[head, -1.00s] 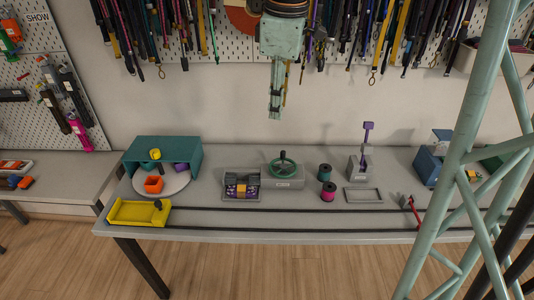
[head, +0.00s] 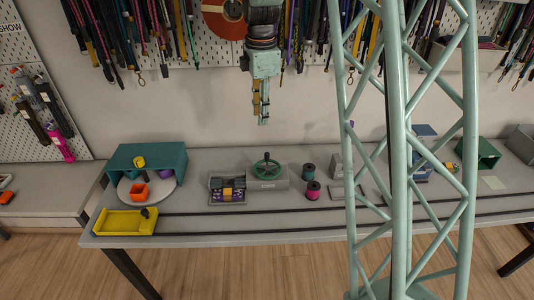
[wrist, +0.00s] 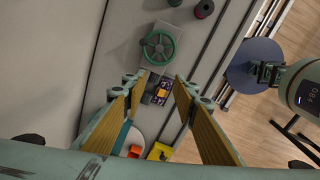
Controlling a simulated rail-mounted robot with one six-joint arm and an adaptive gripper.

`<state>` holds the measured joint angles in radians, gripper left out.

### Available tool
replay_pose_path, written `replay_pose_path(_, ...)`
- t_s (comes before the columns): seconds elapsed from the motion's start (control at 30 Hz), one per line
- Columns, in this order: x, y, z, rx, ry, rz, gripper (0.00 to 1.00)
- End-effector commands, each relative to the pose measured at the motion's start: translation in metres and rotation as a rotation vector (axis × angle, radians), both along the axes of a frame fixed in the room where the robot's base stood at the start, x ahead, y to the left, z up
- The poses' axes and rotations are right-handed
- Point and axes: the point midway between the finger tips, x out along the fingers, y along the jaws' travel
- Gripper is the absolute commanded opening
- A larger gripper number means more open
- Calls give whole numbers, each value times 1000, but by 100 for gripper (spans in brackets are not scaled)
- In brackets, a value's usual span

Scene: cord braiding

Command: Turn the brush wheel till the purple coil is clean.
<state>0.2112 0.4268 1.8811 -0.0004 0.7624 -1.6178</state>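The brush wheel is a green handwheel (head: 267,168) on a grey block on the bench, and it also shows in the wrist view (wrist: 158,47). Just left of it in the head view is a small grey-framed unit (head: 227,198) with purple and yellow-orange parts. Purple shows there, but I cannot make out the coil's shape or how clean it is. In the wrist view this unit (wrist: 158,92) lies between the fingers, far below them. My gripper (head: 261,118) hangs in the air above and behind the wheel. In the wrist view its fingers (wrist: 157,88) are apart and empty.
A teal shelter (head: 150,157) with small coloured pieces and a yellow tray (head: 124,222) stand at left. Teal (head: 308,171) and pink (head: 313,190) spools stand right of the wheel. Dark rails (head: 260,212) run along the bench front. A green lattice hides part of the right side.

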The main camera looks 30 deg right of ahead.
Motion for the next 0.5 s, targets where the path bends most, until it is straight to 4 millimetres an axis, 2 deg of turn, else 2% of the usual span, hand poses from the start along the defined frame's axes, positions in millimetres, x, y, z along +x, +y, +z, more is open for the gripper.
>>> replay_pose_path(0.5,51,-41,-80,-1,51,238,27)
